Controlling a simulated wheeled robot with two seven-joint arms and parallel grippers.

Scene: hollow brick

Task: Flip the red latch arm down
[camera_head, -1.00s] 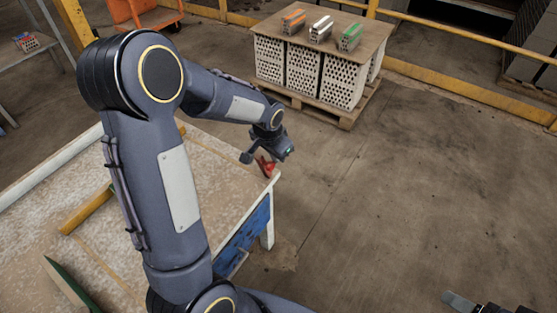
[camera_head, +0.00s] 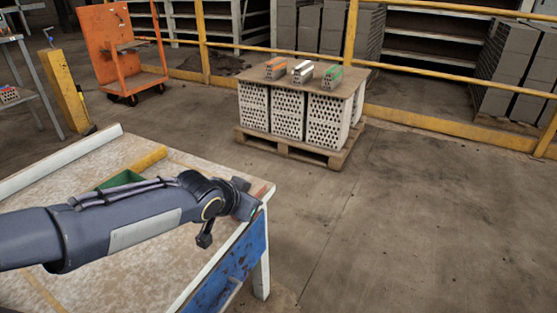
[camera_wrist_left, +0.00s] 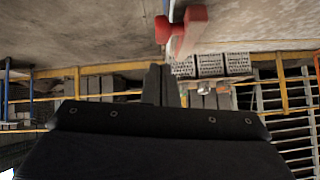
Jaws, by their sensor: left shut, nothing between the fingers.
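The red latch arm (camera_wrist_left: 187,33) shows at the top middle of the left wrist view, with a red block at its base. It lies just beyond my left fingertips in the picture; I cannot tell whether they touch. My left gripper (camera_wrist_left: 164,66) is shut and empty, its two dark fingers side by side. In the head view my left gripper (camera_head: 243,204) is over the right far corner of the work table (camera_head: 130,245). There my wrist and gripper hide the latch. My right gripper is not in the head view.
A pallet (camera_head: 290,147) with white hollow blocks, a board and several coloured bricks stands beyond the table. An orange cart (camera_head: 122,50) and yellow railing (camera_head: 420,122) are behind. A green container (camera_head: 122,180) is on the table. The floor at right is clear.

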